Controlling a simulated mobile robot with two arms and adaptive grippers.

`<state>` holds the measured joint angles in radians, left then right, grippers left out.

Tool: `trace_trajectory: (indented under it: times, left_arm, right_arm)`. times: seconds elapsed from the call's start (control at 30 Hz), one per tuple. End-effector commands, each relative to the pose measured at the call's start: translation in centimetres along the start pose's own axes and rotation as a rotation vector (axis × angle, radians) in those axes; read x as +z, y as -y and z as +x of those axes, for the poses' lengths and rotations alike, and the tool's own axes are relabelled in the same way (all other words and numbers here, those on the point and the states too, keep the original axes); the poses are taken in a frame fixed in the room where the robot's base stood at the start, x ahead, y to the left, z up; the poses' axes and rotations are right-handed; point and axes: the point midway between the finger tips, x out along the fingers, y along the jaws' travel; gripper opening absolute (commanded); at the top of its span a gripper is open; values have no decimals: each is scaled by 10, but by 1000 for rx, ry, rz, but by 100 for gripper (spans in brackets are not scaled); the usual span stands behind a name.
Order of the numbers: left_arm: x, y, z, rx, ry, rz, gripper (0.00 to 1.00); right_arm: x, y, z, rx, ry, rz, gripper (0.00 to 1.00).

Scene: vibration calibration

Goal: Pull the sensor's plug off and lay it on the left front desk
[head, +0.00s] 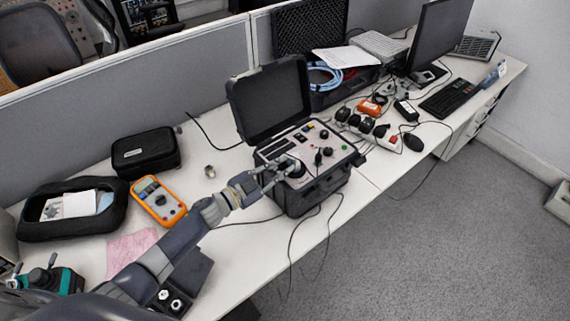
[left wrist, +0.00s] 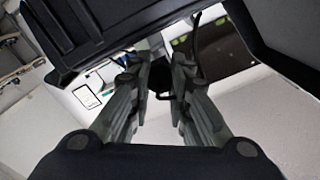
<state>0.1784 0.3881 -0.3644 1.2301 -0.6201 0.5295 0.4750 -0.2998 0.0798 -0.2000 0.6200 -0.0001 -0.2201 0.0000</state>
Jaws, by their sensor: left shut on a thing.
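The open black calibrator case (head: 325,196) stands on the desk with its lid raised and its light control panel (head: 312,140) facing up. My left gripper (head: 284,172) reaches over the left part of this panel. In the left wrist view its fingers (left wrist: 160,76) are closed around a small dark thing, which looks like the sensor's plug (left wrist: 160,82). The sensor itself is hidden or too small to make out. Thin black cables hang over the case's front. The left front desk (head: 234,236) has bare surface left of the case. My right gripper is not in view.
An orange multimeter (head: 159,200), a black pouch (head: 145,152), an open black tray bag (head: 33,226) and a pink cloth (head: 132,250) lie left. A small metal piece (head: 210,171) lies near the case. Power plugs (head: 362,124) and a monitor (head: 438,37) are right.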

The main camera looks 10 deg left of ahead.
Motion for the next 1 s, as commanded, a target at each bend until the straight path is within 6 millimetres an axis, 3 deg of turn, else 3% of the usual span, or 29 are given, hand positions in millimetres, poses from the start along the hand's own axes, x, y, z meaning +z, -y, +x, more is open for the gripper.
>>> trace_trajectory:
  times: [1.0]
  left_arm:
    - [2, -3, -1, 3, 4, -184, 0]
  right_arm:
    - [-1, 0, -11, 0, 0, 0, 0]
